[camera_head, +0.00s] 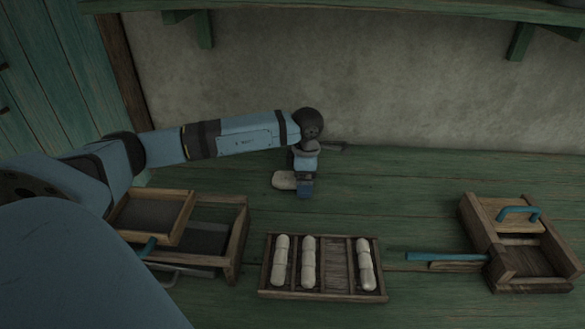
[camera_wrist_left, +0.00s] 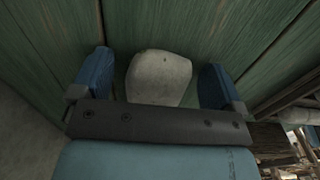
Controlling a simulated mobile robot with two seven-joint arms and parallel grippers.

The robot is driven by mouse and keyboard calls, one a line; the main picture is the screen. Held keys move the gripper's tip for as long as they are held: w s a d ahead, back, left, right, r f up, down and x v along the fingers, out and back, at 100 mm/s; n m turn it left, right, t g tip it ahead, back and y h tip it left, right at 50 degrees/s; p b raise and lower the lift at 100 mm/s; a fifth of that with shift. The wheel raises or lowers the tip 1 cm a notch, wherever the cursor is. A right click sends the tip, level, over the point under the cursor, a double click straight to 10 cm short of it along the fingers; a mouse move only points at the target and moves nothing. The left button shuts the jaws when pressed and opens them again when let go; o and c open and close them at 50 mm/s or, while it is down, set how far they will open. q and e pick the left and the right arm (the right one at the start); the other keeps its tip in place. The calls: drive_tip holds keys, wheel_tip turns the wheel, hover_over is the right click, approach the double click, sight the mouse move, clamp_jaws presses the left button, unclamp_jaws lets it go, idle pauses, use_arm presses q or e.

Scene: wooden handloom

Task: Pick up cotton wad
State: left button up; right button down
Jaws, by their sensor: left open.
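The cotton wad (camera_head: 284,180) is a pale, rounded lump on the green plank table, back of centre. In the left wrist view the wad (camera_wrist_left: 158,78) shows between the two blue fingers, with green planks visible on both sides of it. My left gripper (camera_head: 303,187) points down at the wad and partly hides its right side in the head view. The same gripper (camera_wrist_left: 157,62) is open, with a gap between each finger and the wad. The wad's lower edge is hidden behind the gripper body in the wrist view. My right gripper is not in view.
A slotted wooden tray (camera_head: 320,294) with three pale rolls stands at the front. A wooden box with a tray (camera_head: 154,217) is at left. Another wooden box (camera_head: 540,268) with blue handles is at right. A wall (camera_head: 400,80) rises behind; the table right of the gripper is clear.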

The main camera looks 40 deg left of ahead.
use_arm(q)
drive_tip(key=c, duration=1)
drive_tip(key=shift+r, duration=0.15)
wheel_tip(320, 180, up, 10)
drive_tip(key=shift+f+p, duration=0.1)
drive_tip(key=shift+p, duration=0.75)
